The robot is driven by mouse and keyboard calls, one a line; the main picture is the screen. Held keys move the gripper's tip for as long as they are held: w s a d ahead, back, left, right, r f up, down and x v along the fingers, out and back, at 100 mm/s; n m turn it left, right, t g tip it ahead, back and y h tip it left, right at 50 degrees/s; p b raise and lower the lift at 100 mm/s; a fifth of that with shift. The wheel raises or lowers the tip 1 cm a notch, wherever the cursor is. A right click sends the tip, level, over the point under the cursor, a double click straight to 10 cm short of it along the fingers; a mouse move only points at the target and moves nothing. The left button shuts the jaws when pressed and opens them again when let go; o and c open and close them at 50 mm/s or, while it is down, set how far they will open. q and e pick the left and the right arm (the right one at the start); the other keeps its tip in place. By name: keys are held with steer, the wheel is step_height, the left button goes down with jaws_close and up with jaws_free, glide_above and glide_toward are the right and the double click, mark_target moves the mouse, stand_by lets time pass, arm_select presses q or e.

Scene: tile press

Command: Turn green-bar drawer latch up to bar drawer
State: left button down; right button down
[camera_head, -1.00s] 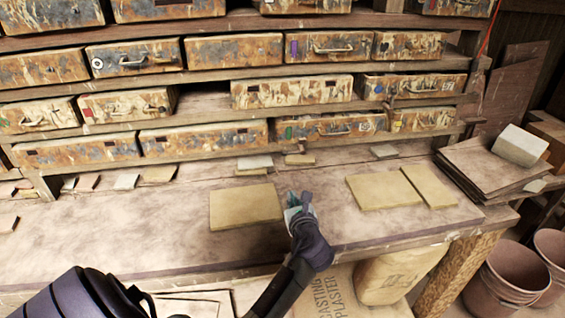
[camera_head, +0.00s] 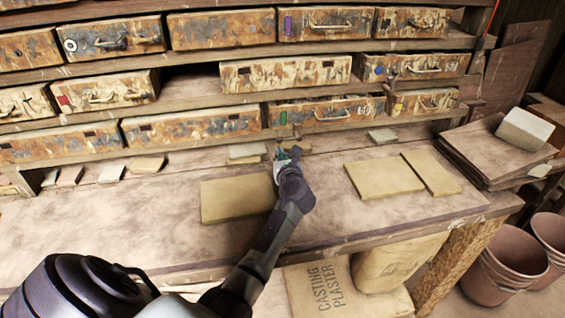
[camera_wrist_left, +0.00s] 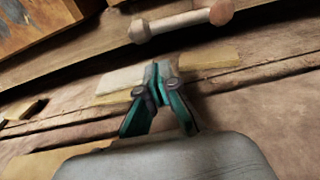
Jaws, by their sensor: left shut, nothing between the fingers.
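The green-bar drawer (camera_head: 345,106) is in the lowest row, right of centre, closed, with a green bar mark at its left end and a pull handle. In the left wrist view a pale wooden latch (camera_wrist_left: 180,24) with a rounded knob at its right end lies roughly level along the shelf edge; in the head view it is too small to make out clearly. My left gripper (camera_head: 288,155) is over the bench below that drawer's left end. Its teal fingers (camera_wrist_left: 157,78) are shut and empty, below the latch and apart from it. My right gripper is not in view.
A large tan tile (camera_head: 237,199) lies left of my left gripper, and two more tiles (camera_head: 384,178) lie to the right. Small tiles (camera_head: 247,150) line the bench back. A stack of boards (camera_head: 480,150) stands at right. The front bench is mostly clear.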

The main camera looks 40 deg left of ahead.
arm_select(q)
steer(key=shift+s+d+r, duration=0.15)
steer(key=shift+d+r, duration=0.05)
steer(key=shift+r, duration=0.7)
steer(key=shift+s+d+r+p, duration=0.1)
steer(key=shift+s+r+p, duration=0.15)
steer(key=shift+r, duration=0.2)
steer(key=shift+w+f, duration=0.1)
steer(key=shift+w, duration=0.05)
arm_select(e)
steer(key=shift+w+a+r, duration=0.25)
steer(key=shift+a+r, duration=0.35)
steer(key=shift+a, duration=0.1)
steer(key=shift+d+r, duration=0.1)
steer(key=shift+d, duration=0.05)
